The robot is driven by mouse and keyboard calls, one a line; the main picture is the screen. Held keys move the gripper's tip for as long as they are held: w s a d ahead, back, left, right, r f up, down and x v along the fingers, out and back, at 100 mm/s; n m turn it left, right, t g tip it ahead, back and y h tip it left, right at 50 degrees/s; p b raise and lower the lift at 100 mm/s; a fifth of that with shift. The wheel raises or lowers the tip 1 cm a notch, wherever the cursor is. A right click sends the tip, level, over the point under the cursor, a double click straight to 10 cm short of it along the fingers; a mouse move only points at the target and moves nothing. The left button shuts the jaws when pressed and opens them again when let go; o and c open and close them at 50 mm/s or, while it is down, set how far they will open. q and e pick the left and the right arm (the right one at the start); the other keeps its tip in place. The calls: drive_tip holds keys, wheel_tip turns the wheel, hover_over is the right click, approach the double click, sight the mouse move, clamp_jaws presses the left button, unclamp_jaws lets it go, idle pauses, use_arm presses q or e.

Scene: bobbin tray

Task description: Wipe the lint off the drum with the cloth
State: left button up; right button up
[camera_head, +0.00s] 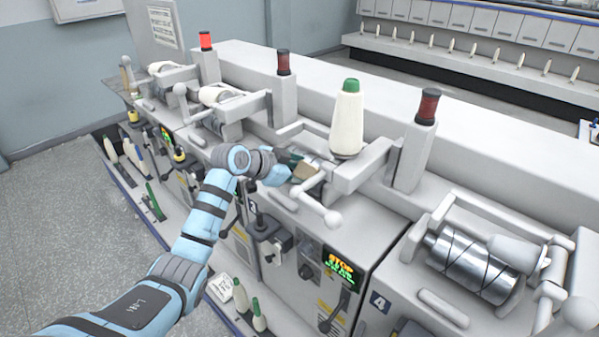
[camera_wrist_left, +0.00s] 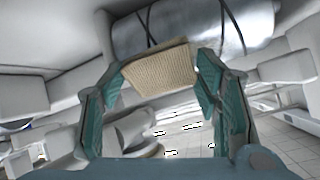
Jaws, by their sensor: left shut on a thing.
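The drum (camera_wrist_left: 190,22) is a shiny metal cylinder with dark slanting grooves, across the top of the left wrist view. In the head view only a little of it shows, behind my gripper at the middle machine section. My left gripper (camera_head: 297,168) is shut on a tan woven cloth (camera_wrist_left: 158,68), which also shows in the head view (camera_head: 306,172). The cloth lies between its teal fingers, its upper edge at the drum's lower side; whether it touches is unclear. I cannot make out lint on the drum. My right gripper is not in view.
A cream bobbin with a green top (camera_head: 347,120) stands just behind the drum. A white ball-ended lever (camera_head: 322,210) juts out in front. A second grooved drum (camera_head: 472,262) sits at section 4. A post with a dark red lamp (camera_head: 427,107) rises to the right.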

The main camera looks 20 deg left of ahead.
use_arm(q)
drive_tip(key=shift+w+f, duration=0.2)
drive_tip(key=shift+w, duration=0.05)
idle(0.3)
